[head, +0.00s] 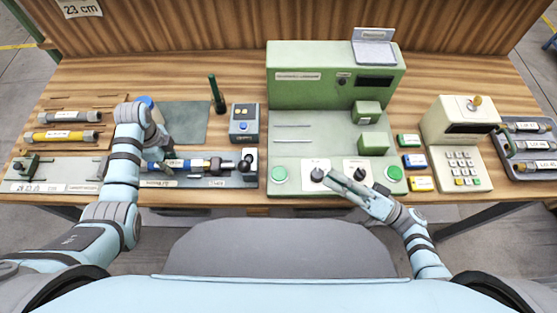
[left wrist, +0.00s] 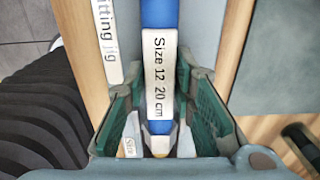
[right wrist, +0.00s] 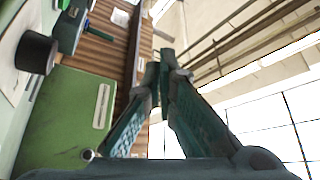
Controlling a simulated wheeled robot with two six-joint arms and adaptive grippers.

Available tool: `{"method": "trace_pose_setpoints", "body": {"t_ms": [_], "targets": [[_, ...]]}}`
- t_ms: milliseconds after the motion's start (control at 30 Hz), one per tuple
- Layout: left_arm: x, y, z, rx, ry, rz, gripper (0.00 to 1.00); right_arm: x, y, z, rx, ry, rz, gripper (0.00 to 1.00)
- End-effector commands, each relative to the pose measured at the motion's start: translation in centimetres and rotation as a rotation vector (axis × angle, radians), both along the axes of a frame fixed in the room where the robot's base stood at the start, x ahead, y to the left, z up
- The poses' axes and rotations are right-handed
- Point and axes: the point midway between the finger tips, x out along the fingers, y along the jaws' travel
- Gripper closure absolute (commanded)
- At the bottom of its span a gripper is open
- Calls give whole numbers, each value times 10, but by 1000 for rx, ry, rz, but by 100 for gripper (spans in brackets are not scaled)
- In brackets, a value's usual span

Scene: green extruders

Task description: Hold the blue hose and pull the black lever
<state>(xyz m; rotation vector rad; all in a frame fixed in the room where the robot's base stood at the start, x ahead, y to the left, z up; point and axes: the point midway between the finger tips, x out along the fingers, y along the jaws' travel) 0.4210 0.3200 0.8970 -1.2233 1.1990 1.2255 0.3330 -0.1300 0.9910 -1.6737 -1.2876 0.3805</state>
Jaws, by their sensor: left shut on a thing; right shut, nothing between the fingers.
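The blue hose (head: 193,164) lies level in the grey fitting jig (head: 216,183) at the front left of the table. A white label on it reads "Size 12 20 cm" in the left wrist view (left wrist: 160,75). My left gripper (head: 157,160) is shut on the hose near its left part, with a finger on each side; my arm hides some of this in the head view. The black lever (head: 246,164) with a round knob stands at the jig's right end, with nothing touching it. My right gripper (head: 332,177) is shut and empty, over the green machine's front panel.
The green machine (head: 330,60) fills the middle, with green buttons and black knobs (head: 317,174) in front. A small blue-grey box (head: 244,122) and dark green post (head: 216,95) stand behind the jig. A keypad device (head: 461,140) stands right.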

Motion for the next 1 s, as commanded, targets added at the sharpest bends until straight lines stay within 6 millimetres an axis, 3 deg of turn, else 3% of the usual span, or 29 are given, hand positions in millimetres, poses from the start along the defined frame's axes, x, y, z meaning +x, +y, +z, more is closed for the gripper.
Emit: {"method": "trace_pose_setpoints", "body": {"t_ms": [133,367,400,533,833,1000], "targets": [[0,0,0,0,0,0,100,-7,-17,-6,-1,0,1,100],[0,0,0,0,-1,0,100,-8,-19,-6,0,0,0,100],[0,0,0,0,-1,0,72,-8,-19,-6,0,0,0,100],[0,0,0,0,-1,0,53,-8,-19,-6,0,0,0,100],[0,0,2,0,-1,0,53,-8,-18,-6,-1,0,1,100],[1,0,30,1,-5,0,53,-8,-18,-6,0,-1,1,100]]}}
